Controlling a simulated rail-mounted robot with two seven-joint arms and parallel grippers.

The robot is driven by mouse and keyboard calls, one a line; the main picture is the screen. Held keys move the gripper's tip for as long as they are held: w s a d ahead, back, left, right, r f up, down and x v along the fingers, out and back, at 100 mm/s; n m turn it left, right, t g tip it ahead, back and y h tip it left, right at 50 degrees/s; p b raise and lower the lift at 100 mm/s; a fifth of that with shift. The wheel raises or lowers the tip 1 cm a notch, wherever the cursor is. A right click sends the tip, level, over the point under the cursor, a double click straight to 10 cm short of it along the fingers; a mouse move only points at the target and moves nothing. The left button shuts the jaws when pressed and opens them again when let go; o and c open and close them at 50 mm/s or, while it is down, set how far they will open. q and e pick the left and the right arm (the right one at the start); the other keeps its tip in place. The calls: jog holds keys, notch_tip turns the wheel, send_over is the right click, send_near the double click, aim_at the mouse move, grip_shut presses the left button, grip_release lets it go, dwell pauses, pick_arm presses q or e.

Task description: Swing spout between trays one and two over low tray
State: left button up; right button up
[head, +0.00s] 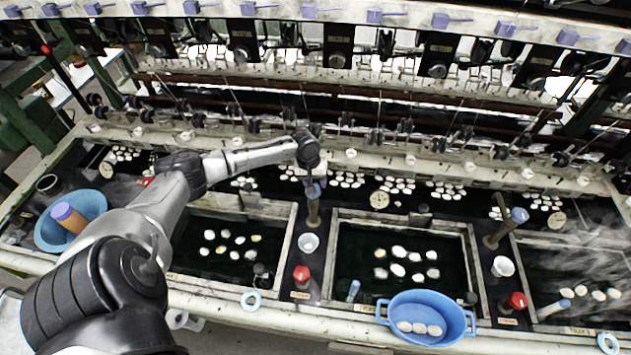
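The spout (313,212) between trays one and two is a brown post with a blue knob (313,191) on top. It stands on the divider between the left tray (292,245) and the middle tray (333,235). My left gripper (313,178) points down at the knob from above. Its fingers are small and dark here, so I cannot tell whether they touch or grip the knob. Both trays hold dark water with several pale cocoons. I cannot tell which water level is lower. My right gripper is not in view.
A second spout (498,235) with a blue knob stands between the middle and right trays. White cups (308,243) and red knobs (301,273) sit on the dividers. A blue basin (427,335) with cocoons is at the front; another blue basin (88,205) is left. Reeling machinery fills the back.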

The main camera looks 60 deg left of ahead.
pick_arm(q)
jog(key=shift+c, duration=0.3)
grip_shut()
dwell(0.4)
